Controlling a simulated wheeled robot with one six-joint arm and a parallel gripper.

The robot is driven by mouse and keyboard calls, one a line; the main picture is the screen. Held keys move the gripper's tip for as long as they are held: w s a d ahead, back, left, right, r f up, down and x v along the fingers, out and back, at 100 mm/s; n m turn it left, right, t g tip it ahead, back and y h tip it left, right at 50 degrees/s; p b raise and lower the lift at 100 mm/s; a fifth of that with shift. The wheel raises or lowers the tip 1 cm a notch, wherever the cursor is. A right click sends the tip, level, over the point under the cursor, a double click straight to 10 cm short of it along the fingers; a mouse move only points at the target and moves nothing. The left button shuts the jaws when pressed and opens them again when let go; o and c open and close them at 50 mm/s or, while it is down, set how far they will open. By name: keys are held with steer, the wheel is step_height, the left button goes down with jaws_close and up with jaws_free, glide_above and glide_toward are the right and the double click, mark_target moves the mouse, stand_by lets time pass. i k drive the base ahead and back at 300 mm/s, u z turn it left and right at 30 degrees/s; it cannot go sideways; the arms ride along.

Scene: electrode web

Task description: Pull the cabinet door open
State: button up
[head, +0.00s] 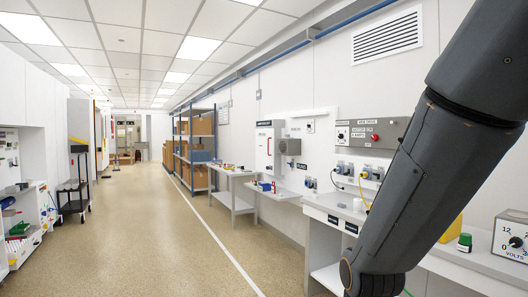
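A white wall cabinet (264,155) hangs on the right-hand wall, above the benches, in the head view. It has a dark strip near its top and a small red part, perhaps a handle, on its front. Its door looks shut, though it is small at this distance. White cabinet fronts (30,105) also run along the left side; I cannot tell which cabinet the task means. My gripper is out of view; only my dark grey arm shows, crossing the right side of the picture.
Benches (235,185) line the right wall, with a blue-framed shelf (193,148) of boxes beyond. A black trolley (74,190) and an open white shelf unit (32,240) with coloured items stand at left. The speckled floor (135,235) between is clear, with a white line along it.

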mark_target(265, 137)
steer(key=u, duration=0.05)
steer(key=i, duration=7.45)
steer(key=u, duration=0.1)
